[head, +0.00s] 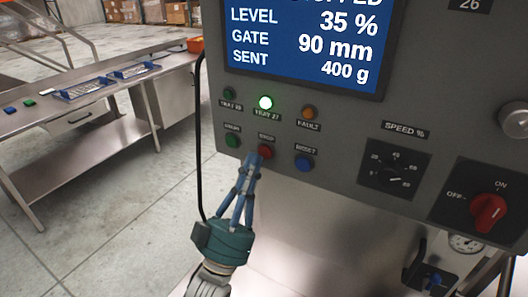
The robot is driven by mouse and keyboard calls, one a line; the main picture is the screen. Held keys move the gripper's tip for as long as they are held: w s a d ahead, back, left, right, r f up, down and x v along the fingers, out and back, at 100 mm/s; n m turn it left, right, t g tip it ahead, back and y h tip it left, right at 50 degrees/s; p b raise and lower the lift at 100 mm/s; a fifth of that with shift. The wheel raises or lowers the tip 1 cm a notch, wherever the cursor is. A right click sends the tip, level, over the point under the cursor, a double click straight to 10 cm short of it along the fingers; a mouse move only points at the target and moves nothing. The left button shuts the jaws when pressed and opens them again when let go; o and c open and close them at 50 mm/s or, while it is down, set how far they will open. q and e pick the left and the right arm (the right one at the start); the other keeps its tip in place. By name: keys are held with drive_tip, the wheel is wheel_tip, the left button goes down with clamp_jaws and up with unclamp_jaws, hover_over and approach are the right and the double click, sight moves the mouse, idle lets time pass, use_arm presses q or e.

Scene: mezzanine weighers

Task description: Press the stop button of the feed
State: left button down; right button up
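The red stop button (265,152) sits in the middle of the lower button row on the grey control panel (350,125), between a green button (232,141) and a blue button (304,163). My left gripper (253,160) comes up from below, its blue fingertips drawn together, shut and empty. The tips are at the lower left edge of the red button and cover a little of it. I cannot tell whether they touch it. The blue display (305,45) shows level 35 %, gate 90 mm and sent 400 g; its top line is cut off, ending in "PPED". My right gripper is out of view.
Above the buttons, the middle lamp (265,102) glows green. A speed dial (394,168) and a red on/off switch (489,212) are to the right. A steel table (90,112) with blue trays stands left.

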use_arm(q)
drive_tip(key=s+a, duration=0.1)
drive_tip(key=s+a+p, duration=0.1)
drive_tip(key=s, duration=0.2)
drive_tip(key=shift+s+a+p, duration=0.1)
drive_tip(key=shift+a+p, duration=0.25)
drive_tip(key=shift+a, duration=0.05)
idle(0.4)
